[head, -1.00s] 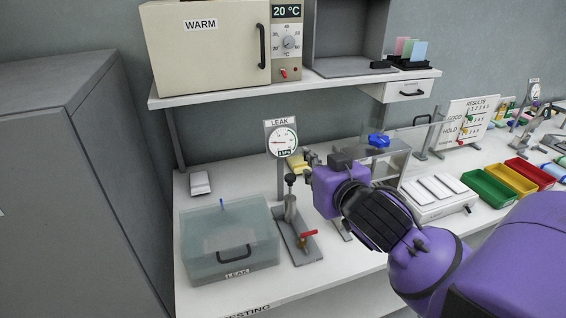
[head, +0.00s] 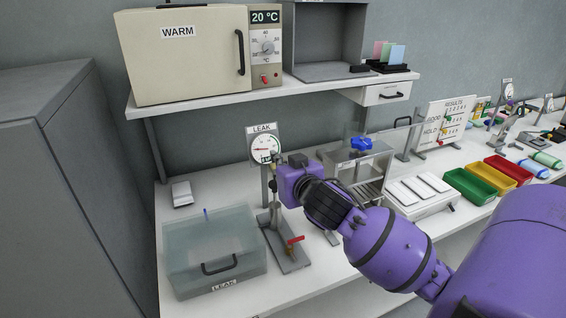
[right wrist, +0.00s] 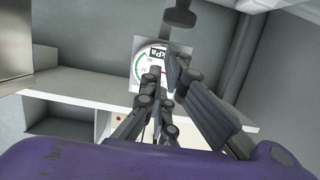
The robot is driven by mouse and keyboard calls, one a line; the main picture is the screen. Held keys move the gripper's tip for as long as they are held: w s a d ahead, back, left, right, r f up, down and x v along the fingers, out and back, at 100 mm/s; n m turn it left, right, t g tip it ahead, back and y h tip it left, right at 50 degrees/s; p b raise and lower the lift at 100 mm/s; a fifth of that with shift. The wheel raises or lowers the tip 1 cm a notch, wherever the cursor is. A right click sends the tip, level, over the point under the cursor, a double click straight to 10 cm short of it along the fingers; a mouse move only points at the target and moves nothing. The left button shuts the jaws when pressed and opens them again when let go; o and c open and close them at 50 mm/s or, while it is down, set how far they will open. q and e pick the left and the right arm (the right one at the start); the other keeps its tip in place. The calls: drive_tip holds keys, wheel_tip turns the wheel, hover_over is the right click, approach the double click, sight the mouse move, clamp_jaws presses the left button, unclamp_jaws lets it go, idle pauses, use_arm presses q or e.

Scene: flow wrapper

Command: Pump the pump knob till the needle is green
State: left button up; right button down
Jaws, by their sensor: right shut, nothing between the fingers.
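The LEAK gauge (head: 265,149) stands on a post behind the clear lidded box (head: 215,250). Its needle points left, at the red part of the dial; the right wrist view shows the dial (right wrist: 148,68) upside down with a green arc. The pump (head: 275,214) stands on a grey base with a red lever (head: 295,241). Its dark knob (head: 274,184) is just below my right gripper (head: 275,160), and a dark knob also shows at the top of the right wrist view (right wrist: 180,14). The right gripper is shut and empty, in front of the gauge, apart from the knob. My left gripper is not in view.
A shelf (head: 300,95) with the WARM oven (head: 185,55) hangs above. A clear-walled stand with a blue knob (head: 361,144) is right of the gripper. Green, yellow and red bins (head: 470,184) lie farther right. The bench is bare around the white block (head: 182,194).

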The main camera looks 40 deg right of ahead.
sight(275, 187)
drive_tip(key=shift+s+f, duration=0.1)
drive_tip(key=shift+f, duration=0.65)
drive_tip(key=shift+f, duration=0.1)
drive_tip(key=shift+f, duration=2.5)
